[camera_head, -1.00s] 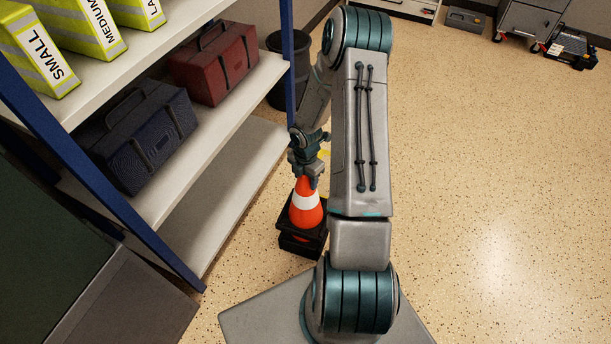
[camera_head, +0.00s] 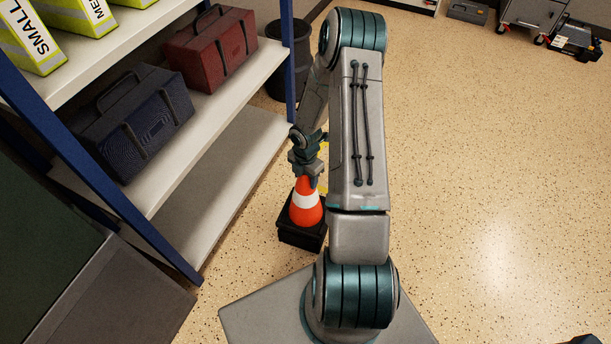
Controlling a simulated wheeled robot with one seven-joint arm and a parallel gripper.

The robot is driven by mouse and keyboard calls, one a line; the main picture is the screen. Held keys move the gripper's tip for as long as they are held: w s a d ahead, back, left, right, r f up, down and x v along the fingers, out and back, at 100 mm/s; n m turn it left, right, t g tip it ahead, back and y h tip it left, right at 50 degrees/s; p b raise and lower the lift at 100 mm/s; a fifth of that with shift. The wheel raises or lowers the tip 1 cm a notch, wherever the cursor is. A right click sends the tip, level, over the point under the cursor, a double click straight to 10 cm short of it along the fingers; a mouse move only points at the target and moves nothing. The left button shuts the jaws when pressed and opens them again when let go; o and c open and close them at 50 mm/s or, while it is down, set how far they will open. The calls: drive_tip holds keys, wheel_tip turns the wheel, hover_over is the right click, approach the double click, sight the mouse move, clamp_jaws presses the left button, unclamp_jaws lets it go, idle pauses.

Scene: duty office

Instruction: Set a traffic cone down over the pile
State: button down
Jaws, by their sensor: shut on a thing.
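An orange traffic cone (camera_head: 306,211) with a white band stands upright below my gripper (camera_head: 306,181), left of my arm's lower link. My gripper points down and is shut on the cone's top. Under the cone is a thick black square block (camera_head: 301,237), which looks like the cone's base together with the top of the pile on the floor. No gap shows between the two, though I cannot tell for sure whether they touch. The rest of the pile is hidden under the cone.
A shelf unit (camera_head: 222,172) with a blue post stands close on the left. It bears a dark blue case (camera_head: 135,122), a red case (camera_head: 212,46) and yellow boxes (camera_head: 33,40). A black bin (camera_head: 289,66) stands behind. The floor on the right (camera_head: 480,190) is clear.

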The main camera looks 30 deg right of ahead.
drive_tip(key=shift+c, duration=2.4)
unclamp_jaws()
wheel_tip(320, 180, up, 14)
drive_tip(key=p, duration=0.4)
drive_tip(key=shift+p, duration=0.3)
